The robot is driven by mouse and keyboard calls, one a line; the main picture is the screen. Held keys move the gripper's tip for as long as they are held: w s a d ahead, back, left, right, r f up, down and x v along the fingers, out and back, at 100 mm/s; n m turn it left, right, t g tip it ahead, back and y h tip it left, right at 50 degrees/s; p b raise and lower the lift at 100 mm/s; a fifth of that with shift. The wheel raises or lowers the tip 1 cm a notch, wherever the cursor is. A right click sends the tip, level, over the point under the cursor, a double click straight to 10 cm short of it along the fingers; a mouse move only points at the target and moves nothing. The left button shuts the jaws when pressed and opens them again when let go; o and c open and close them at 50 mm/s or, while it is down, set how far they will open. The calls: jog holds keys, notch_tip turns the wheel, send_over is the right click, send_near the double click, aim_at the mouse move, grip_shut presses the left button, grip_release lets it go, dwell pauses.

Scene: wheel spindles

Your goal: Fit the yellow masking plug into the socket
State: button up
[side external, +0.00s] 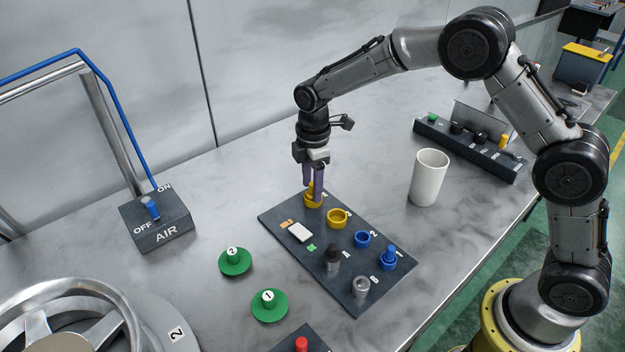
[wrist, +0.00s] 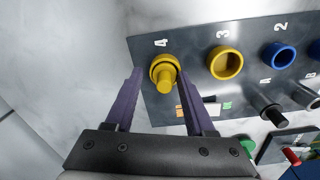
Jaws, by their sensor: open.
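A yellow plug (wrist: 165,78) stands in the yellow ring socket at the number 4 on the dark plate (side external: 290,252). It also shows low between my fingers in the side view (side external: 311,189). How deep it sits is hard to tell. My gripper (wrist: 163,82) is open, with one purple finger on each side of the plug and a visible gap to each in the wrist view. A second yellow ring socket (side external: 339,218), marked 3, is empty; it also shows in the wrist view (wrist: 225,63).
On the plate are an empty blue socket (side external: 362,239), a blue plug (side external: 388,257), and black (side external: 333,261) and grey (side external: 361,287) pegs. A white cup (side external: 429,177) and dark rack (side external: 468,148) stand right. Green discs (side external: 235,262) and an AIR box (side external: 156,222) lie left.

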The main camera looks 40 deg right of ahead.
jog(key=s+d+r+m+t, duration=0.15)
jog(key=s+r, duration=0.25)
jog(key=r, duration=0.5)
jog(key=s+d+r+m+g, duration=0.1)
jog(key=s+d+r+m, duration=0.15)
jog(key=r, duration=0.65)
jog(key=s+d+m+t, duration=0.2)
jog(key=s+m, duration=0.3)
jog(key=s, duration=0.8)
jog(key=s+d+m+t, duration=0.2)
jog(key=s+m, duration=0.4)
jog(key=s, duration=0.6)
jog(key=shift+s+d+f+t, duration=0.35)
jog(key=shift+d+f, duration=0.05)
jog(key=shift+d, duration=0.25)
